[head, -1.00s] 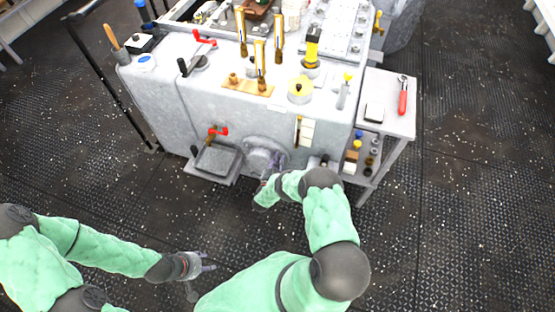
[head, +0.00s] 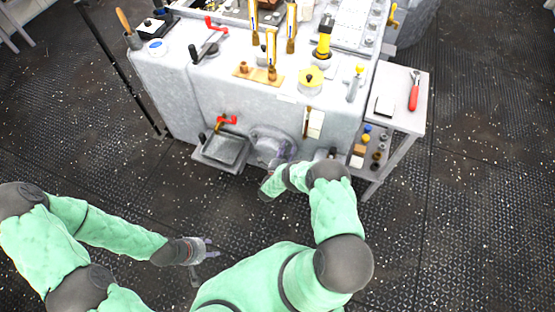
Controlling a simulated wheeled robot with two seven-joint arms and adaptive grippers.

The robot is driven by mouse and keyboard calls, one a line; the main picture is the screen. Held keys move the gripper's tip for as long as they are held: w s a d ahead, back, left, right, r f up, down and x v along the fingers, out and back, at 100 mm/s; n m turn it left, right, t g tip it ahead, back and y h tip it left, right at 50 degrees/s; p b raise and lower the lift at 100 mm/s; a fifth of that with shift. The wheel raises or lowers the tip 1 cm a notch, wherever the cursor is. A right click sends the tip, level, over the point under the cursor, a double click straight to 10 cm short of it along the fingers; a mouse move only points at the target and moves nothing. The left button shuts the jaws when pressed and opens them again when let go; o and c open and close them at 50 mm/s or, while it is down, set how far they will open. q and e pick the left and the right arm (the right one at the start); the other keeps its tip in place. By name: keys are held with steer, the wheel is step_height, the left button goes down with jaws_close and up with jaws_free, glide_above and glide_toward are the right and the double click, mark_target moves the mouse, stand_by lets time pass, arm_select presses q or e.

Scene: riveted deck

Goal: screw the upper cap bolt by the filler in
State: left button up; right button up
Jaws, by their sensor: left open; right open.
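A grey machine (head: 235,105) fills the upper middle of the head view. A round grey cover (head: 270,142) stands out from its front face. I cannot make out the upper cap bolt or tell which fitting is the filler. A round yellow cap (head: 310,80) sits on the machine's top. My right gripper (head: 276,166) is at the lower edge of the round cover, small and partly hidden by my wrist; it is open, and I cannot tell whether it touches anything. My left gripper (head: 210,249) is open and empty above the floor at the lower left.
A grey tray (head: 222,150) juts from the front, below a red-handled tap (head: 227,121). A side table (head: 411,112) holds a red-handled tool (head: 414,92), with small parts on its shelf. The dark floor is clear at right.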

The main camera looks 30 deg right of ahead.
steer(key=shift+a+n, duration=0.15)
steer(key=shift+n, duration=0.15)
steer(key=shift+a+f+n, duration=0.1)
steer(key=shift+n, duration=1)
steer(key=n, duration=0.3)
steer(key=shift+w+n, duration=0.1)
steer(key=shift+n, duration=0.7)
steer(key=p+v, duration=0.3)
steer(key=v, duration=0.7)
steer(key=w+a+f+n+g+y+b, duration=0.15)
steer(key=w+a+n+y, duration=0.3)
steer(key=a+y, duration=0.45)
steer(key=s+a+r+n+g+y, duration=0.2)
steer(key=s+a+r+g+y, duration=0.1)
steer(key=s, duration=0.5)
steer(key=s+a+r+n+g+y+b, duration=0.1)
steer(key=s+a+r+n+g+y, duration=0.2)
steer(key=s, duration=0.5)
steer(key=a+r+y, duration=0.1)
steer(key=a, duration=0.1)
steer(key=shift+a+r+n, duration=0.25)
steer(key=shift+r+n, duration=0.05)
steer(key=shift+n, duration=0.05)
